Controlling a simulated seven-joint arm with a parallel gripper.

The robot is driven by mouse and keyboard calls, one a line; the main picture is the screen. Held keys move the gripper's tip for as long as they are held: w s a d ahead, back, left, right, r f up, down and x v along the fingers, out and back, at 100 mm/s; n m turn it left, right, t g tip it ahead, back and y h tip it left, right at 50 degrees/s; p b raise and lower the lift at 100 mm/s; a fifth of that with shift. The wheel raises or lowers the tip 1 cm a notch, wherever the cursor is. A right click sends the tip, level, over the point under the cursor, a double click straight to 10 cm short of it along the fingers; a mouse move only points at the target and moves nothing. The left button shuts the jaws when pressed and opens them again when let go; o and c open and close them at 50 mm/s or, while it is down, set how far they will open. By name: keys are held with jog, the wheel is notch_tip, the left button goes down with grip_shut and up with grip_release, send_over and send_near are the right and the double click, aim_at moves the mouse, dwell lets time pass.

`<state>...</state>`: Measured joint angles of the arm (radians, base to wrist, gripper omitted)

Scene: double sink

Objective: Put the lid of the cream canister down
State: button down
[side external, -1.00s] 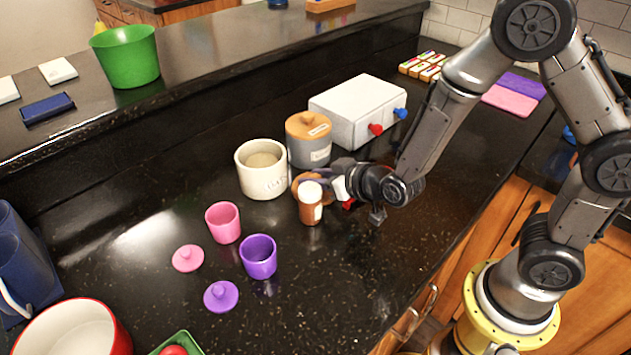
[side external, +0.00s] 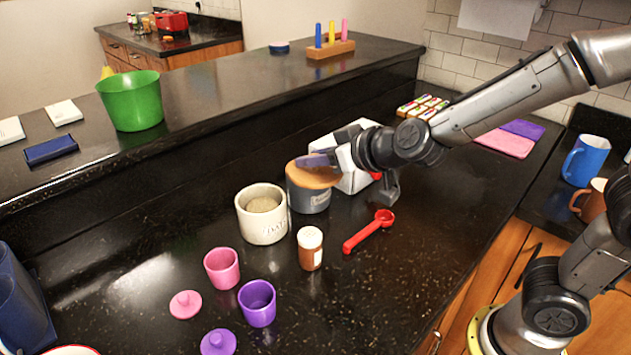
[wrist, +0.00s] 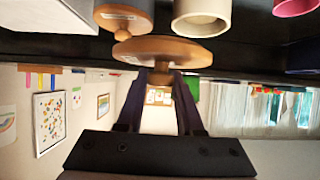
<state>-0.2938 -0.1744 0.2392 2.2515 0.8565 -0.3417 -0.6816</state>
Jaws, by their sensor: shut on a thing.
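The cream canister (side external: 262,216) stands open on the dark counter, with pale contents showing. It also shows at the top of the wrist view (wrist: 201,22). My gripper (side external: 310,160) is shut on the knob of a round wooden lid (wrist: 160,50) and holds it in the air. In the side view the gripper is at the grey canister (side external: 309,198), right of and behind the cream one. There the held lid overlaps the grey canister's top, so I cannot clearly separate it from that canister's own wooden lid (wrist: 123,16).
A white box (side external: 352,180) stands behind my gripper. Pink (side external: 221,268) and purple (side external: 257,304) cups with loose lids are at front left. The counter right of the spoon is clear.

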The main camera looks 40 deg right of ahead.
jog(key=shift+r, duration=0.9)
jog(key=shift+d+r, duration=0.1)
jog(key=shift+d, duration=0.2)
jog(key=d+m+h, duration=0.1)
jog(key=d, duration=1.1)
jog(key=w+a+r+n+g+y, duration=0.2)
jog(key=w+a+r+n+y, duration=0.6)
jog(key=r, duration=0.1)
jog(key=n+g+y, duration=0.5)
jog(key=n+g, duration=0.5)
jog(key=n, duration=0.1)
send_over(232, 206)
notch_tip(232, 206, down, 21)
jog(key=shift+f, duration=2.8)
